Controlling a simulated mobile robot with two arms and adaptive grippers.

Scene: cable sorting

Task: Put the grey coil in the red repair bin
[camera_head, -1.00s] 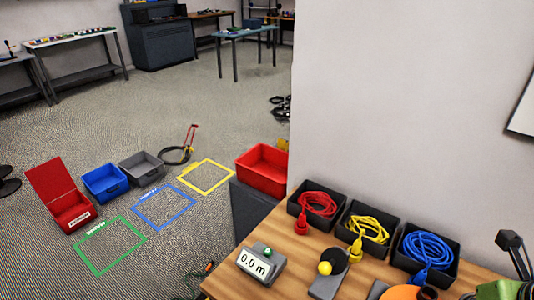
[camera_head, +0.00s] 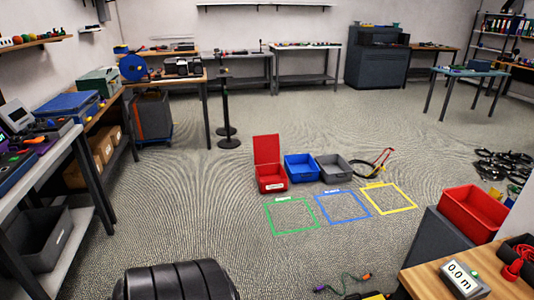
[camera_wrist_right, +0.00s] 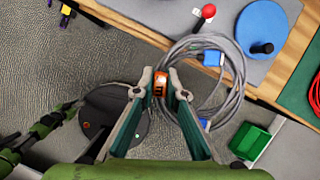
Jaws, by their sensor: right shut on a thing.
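In the right wrist view my right gripper (camera_wrist_right: 161,87) is shut on the grey coil (camera_wrist_right: 238,93), at an orange tag (camera_wrist_right: 160,84) between the fingertips. The coil's loops spread to the right of the fingers, with blue plugs on it. In the head view a red bin with a raised lid and a label (camera_head: 271,184) stands on the floor near the middle. A second, open red bin (camera_head: 474,212) sits on a dark support at the right. The bin labels are too small to read. My left gripper is not in view.
A blue bin (camera_head: 302,169) and a grey bin (camera_head: 334,168) stand right of the lidded red bin. Green (camera_head: 292,232), blue and yellow floor frames lie in front. A black stand (camera_head: 229,143) is behind. A wooden table (camera_head: 425,280) fills the lower right corner.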

